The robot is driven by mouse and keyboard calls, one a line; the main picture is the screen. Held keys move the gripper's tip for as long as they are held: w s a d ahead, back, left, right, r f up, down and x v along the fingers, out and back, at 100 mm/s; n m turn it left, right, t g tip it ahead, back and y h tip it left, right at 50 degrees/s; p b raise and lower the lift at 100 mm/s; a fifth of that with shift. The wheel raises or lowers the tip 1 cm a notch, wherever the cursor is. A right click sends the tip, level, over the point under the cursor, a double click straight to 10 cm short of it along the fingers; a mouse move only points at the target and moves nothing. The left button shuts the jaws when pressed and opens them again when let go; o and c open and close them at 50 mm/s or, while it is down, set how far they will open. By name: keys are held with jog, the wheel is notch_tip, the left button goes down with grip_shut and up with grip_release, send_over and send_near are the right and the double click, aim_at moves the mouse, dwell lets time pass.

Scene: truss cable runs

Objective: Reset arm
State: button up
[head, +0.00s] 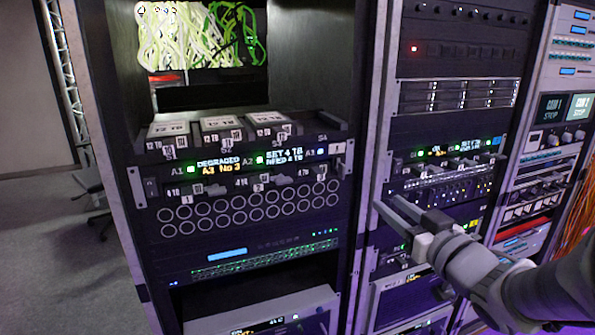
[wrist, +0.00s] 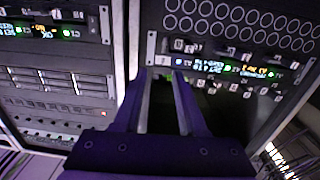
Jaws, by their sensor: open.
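My gripper (head: 388,215) is at the right of the head view, in front of the post between two equipment racks. Its two fingers are apart and nothing is between them. In the wrist view the fingers (wrist: 160,105) reach toward the rack post and the edge of a drive unit. My grey arm comes in from the lower right of the head view. The fingers appear clear of the rack, though the exact gap cannot be told.
The left rack holds a shelf of drives labelled 12 TB (head: 222,124) above a display reading DEGRADED (head: 220,162). Green and white cables (head: 200,35) hang in its top bay. The middle rack (head: 460,95) stands behind my arm. Open floor (head: 45,240) lies at the left.

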jog(key=s+d+r+m+g+h+p, duration=0.3)
jog(key=r+g+h+p, duration=0.1)
jog(key=h, duration=0.3)
jog(key=s+a+f+g+y+p, duration=0.1)
jog(key=s+a+g, duration=0.2)
jog(key=s, duration=0.5)
jog(key=s+a+f+g+y+p, duration=0.1)
jog(key=s+a+g, duration=0.3)
jog(key=s, duration=0.5)
jog(key=shift+a+f+g, duration=0.3)
jog(key=shift+a+f, duration=0.5)
jog(key=shift+a, duration=0.05)
